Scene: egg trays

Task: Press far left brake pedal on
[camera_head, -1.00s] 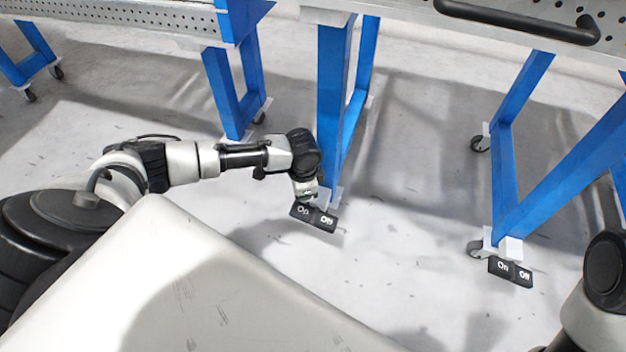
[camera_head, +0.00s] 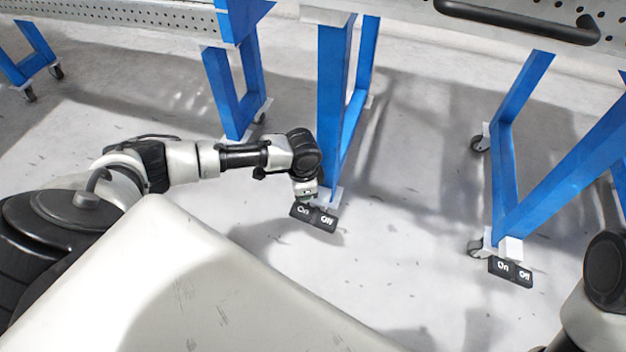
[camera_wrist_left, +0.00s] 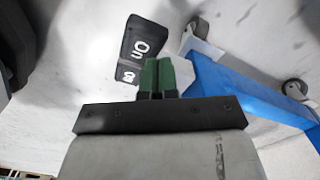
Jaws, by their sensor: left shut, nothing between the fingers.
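A black pedal (camera_head: 314,216) with white "On" and "Off" halves lies on the floor by the caster of the left blue cart leg. It also shows in the left wrist view (camera_wrist_left: 124,50), its "Off" end partly hidden. My left gripper (camera_head: 305,199) points down over its "On" side, fingers shut and empty. The green fingertips (camera_wrist_left: 157,66) overlap the pedal's edge in the wrist view; I cannot tell whether they touch it. A second On/Off pedal (camera_head: 511,271) lies by the right cart leg. My right gripper is out of view; only part of its arm shows at the lower right.
Blue cart legs (camera_head: 334,90) with casters stand close behind the left gripper. A perforated tabletop with a black handle (camera_head: 520,22) is above at the right. The grey floor between the two pedals (camera_head: 410,215) is clear.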

